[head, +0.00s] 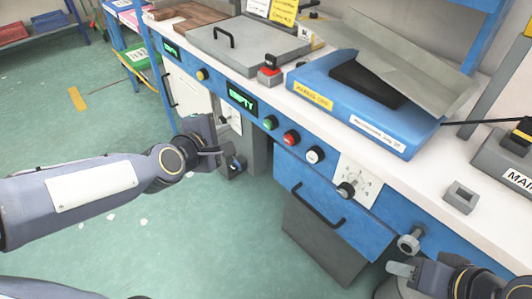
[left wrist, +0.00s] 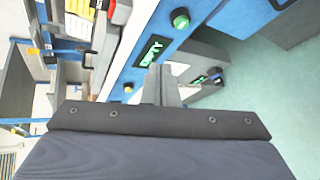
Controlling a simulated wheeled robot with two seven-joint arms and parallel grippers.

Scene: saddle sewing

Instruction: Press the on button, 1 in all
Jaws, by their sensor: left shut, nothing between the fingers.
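A green button (head: 270,123) sits on the blue front panel (head: 375,203) of the workbench, just right of a display reading EMPTY (head: 242,99). A red button (head: 291,138) and a white button (head: 315,155) follow to its right. No readable "on" label shows beside them. In the left wrist view the green button (left wrist: 180,18) is at the top, above the display (left wrist: 152,50). My left gripper (head: 217,151) is shut and empty, in front of the panel, left of and below the green button, apart from it. My right gripper (head: 400,269) is partly visible at the lower right; its jaws are unclear.
A red-topped switch box (head: 270,74) and a blue tray (head: 325,96) with a grey sheet stand on the white worktop (head: 483,222). The green floor at left is mostly open.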

